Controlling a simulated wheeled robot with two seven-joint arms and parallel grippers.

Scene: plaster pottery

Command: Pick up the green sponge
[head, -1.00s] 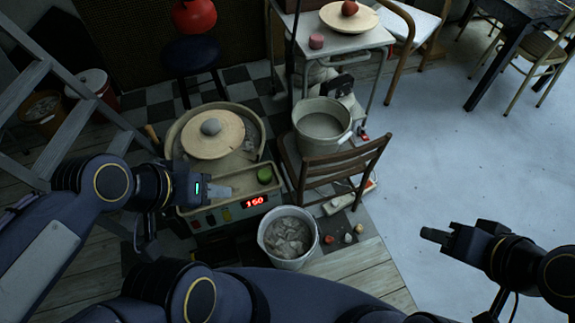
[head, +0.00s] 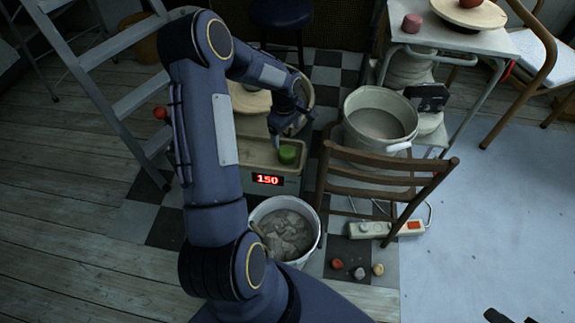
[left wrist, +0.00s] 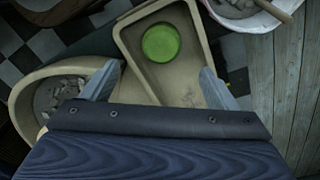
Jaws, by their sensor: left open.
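The green sponge (head: 288,154) is a small round block in the beige tray (head: 258,153) of the pottery wheel. It also shows in the left wrist view (left wrist: 161,42), ahead of the fingertips and roughly midway between them. My left gripper (head: 279,137) is over the tray just behind the sponge in the head view. Its two fingers stand wide apart with nothing between them in the left wrist view (left wrist: 157,84).
A bucket of clay scraps (head: 284,233) stands in front of the wheel. A wooden chair (head: 385,178) and a large pale bucket (head: 380,118) are to the right. A stepladder (head: 105,75) stands at the left. My left arm hides much of the wheel.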

